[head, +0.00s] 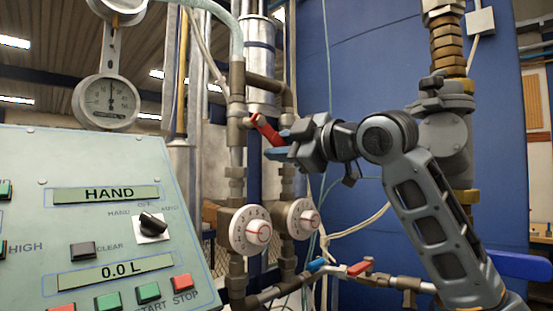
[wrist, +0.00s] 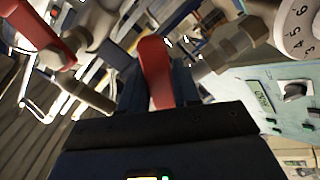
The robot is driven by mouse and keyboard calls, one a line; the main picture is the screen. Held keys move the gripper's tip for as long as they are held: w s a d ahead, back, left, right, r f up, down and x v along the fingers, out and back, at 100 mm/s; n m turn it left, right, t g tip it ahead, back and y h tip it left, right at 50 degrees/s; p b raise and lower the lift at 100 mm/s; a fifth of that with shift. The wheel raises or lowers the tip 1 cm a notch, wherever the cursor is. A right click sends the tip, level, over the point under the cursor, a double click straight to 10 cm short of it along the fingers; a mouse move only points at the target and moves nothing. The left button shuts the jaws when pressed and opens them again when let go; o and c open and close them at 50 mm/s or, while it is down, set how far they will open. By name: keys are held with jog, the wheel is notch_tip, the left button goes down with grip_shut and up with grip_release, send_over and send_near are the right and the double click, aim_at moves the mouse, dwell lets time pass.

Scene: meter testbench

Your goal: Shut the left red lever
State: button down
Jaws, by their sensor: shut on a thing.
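A red lever (head: 266,129) sits on a valve on the left vertical pipe in the head view, slanting down to the right from its pivot. My gripper (head: 276,143) reaches in from the right, its blue-grey fingers on the lever's lower right end. In the wrist view the red lever (wrist: 155,68) stands between the dark fingers, and my gripper is shut on it. The lever's gripped end is partly hidden by the fingers. Another red lever (wrist: 32,28) shows at the upper left of the wrist view.
Two white dials (head: 250,231) (head: 302,218) sit below on the pipes. A blue lever (head: 316,265) and a red lever (head: 360,267) are on the low pipe. A control panel (head: 120,230) fills the lower left, and a gauge (head: 106,101) stands above it.

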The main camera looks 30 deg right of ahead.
jog(key=shift+w+d+r+n+b, duration=0.1)
jog(key=shift+d+r+n+b, duration=0.1)
jog(key=shift+r+n, duration=0.4)
jog(key=shift+d+r+n+b, duration=0.1)
jog(key=shift+d+r+n, duration=0.1)
jog(key=shift+n, duration=0.7)
jog(key=c, duration=0.9)
grip_release()
jog(key=b+v, duration=0.1)
jog(key=v, duration=0.6)
jog(key=shift+s, duration=0.35)
jog(key=shift+d+r, duration=0.1)
